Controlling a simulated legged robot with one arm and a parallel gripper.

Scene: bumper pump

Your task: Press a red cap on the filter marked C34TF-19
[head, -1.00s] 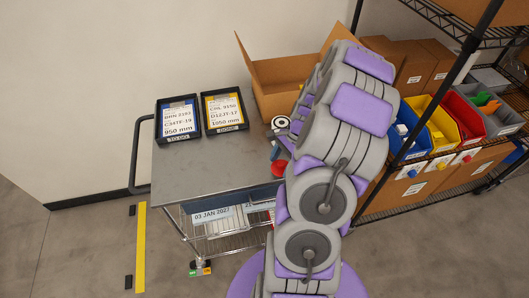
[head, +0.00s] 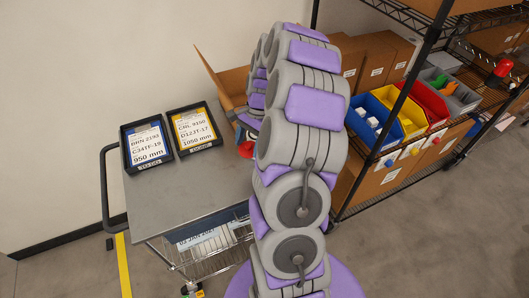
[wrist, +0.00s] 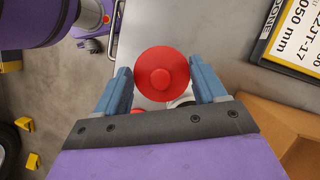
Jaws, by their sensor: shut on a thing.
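A round red cap (wrist: 162,75) with a raised centre is between the two blue fingers of my gripper (wrist: 162,85) in the wrist view. The fingers are shut on it. In the head view, a red piece (head: 246,149) shows beside my arm above the cart top. Behind the cap in the wrist view, another small red piece (wrist: 137,112) and a pale round thing (wrist: 182,102) are mostly hidden. The card reading C34TF-19 (head: 146,145) lies in the black tray at the cart's left. I cannot make out a filter with that marking.
A second tray with a yellow card (head: 194,127) is beside the first on the grey cart (head: 180,190). An open cardboard box (head: 222,85) stands behind. Blue, yellow and red bins (head: 405,110) sit on the wire shelf at right. The cart's front left top is clear.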

